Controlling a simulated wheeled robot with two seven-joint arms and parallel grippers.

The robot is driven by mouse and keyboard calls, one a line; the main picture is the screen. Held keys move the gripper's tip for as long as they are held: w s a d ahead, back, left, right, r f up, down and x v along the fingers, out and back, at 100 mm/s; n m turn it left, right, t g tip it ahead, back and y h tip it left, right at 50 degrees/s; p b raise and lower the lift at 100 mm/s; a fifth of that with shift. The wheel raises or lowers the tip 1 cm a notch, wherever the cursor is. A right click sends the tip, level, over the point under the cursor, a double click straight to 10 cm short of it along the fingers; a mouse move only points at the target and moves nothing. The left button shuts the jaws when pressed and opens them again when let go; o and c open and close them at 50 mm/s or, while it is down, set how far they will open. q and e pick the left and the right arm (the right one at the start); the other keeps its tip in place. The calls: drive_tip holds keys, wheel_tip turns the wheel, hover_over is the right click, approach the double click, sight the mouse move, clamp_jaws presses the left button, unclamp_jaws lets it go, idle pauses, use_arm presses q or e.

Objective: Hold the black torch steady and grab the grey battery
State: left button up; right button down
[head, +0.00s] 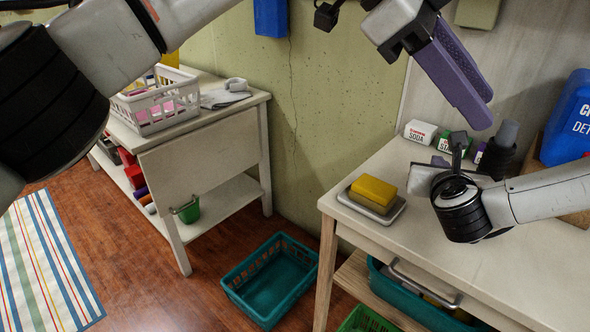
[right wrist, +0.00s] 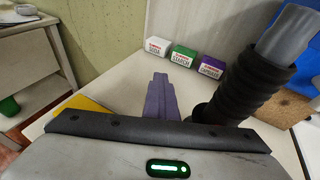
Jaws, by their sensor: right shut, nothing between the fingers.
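The black torch (head: 496,160) is a ribbed black cylinder standing upright on the white table at the right. The grey battery (head: 508,132) sticks up out of its top. In the right wrist view the torch (right wrist: 240,92) and battery (right wrist: 287,35) are on the right side. My right gripper (right wrist: 160,85) has its purple fingers together and empty, left of the torch and apart from it. In the head view my right gripper (head: 440,161) is partly hidden by its own wrist. My left gripper (head: 480,110) hangs above the table; its finger gap is unclear.
Several small boxes stand behind, including a white soda box (head: 421,131). A blue detergent bottle (head: 568,118) is at the far right. A yellow sponge (head: 373,189) sits on a tray at the table's left corner. A teal basket (head: 270,280) is on the floor.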

use_arm(q)
drive_tip(key=shift+d, duration=0.1)
use_arm(e)
drive_tip(key=shift+d+f, duration=0.1)
use_arm(q)
drive_tip(key=shift+d, duration=0.2)
use_arm(e)
drive_tip(key=shift+s+d+f, duration=0.1)
drive_tip(key=shift+s, duration=0.05)
use_arm(q)
drive_tip(key=shift+d, duration=0.2)
use_arm(e)
drive_tip(key=shift+d+f, duration=0.1)
